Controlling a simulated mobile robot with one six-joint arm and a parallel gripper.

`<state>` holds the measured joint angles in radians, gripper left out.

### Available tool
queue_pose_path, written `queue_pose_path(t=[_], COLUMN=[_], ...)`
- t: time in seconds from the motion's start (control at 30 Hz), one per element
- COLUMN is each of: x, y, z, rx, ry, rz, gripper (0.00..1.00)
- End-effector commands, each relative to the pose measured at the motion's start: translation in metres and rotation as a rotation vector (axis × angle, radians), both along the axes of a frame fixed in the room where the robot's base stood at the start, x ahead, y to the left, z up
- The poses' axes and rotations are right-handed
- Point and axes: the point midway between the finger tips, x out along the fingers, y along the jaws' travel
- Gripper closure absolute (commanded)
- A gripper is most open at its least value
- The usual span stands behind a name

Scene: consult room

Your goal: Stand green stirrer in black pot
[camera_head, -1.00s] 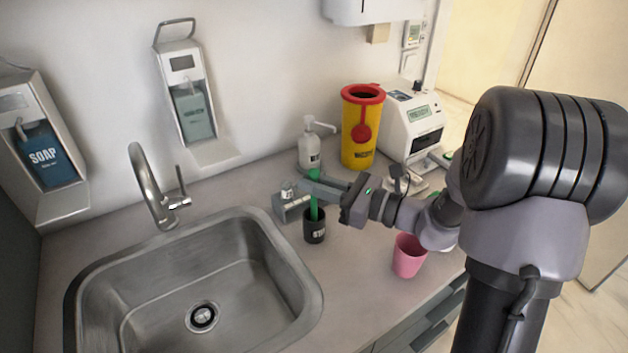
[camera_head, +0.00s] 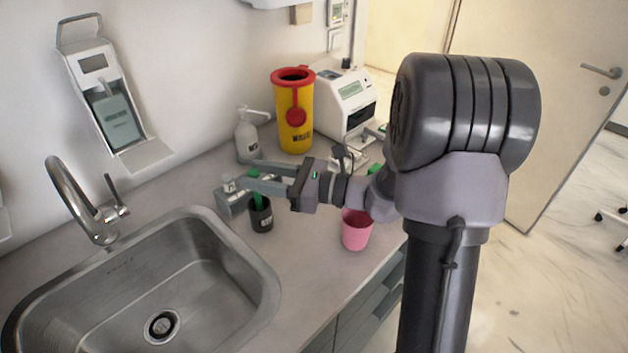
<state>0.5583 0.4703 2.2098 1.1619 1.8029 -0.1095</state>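The green stirrer (camera_head: 257,191) stands in the black pot (camera_head: 261,217), its lower end hidden inside the pot and its top leaning slightly left. The pot is upright on the counter, right of the sink, with a pale label on its side. My gripper (camera_head: 254,173) reaches in from the right at the stirrer's upper end. Its two fingers are spread apart, with the stirrer's top showing between them. I see no finger clearly pressing on the stirrer.
A grey holder (camera_head: 233,203) stands close left of the pot. A pink cup (camera_head: 356,230) is to the right, near the counter's front edge. A white pump bottle (camera_head: 247,138), yellow sharps bin (camera_head: 294,115) and white device (camera_head: 345,103) stand behind. The sink (camera_head: 160,285) is front left.

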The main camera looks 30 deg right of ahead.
Motion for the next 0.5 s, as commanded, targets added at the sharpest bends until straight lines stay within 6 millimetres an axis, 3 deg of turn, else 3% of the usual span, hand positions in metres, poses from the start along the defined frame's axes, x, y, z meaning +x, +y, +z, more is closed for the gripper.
queue_pose_path(t=[0.3,0.5], x=[-0.062,-0.095], y=[-0.071,-0.107], z=[0.004,0.003], rx=[0.002,0.003], ry=[0.002,0.002], rz=[-0.008,-0.005], gripper=[0.62,0.62])
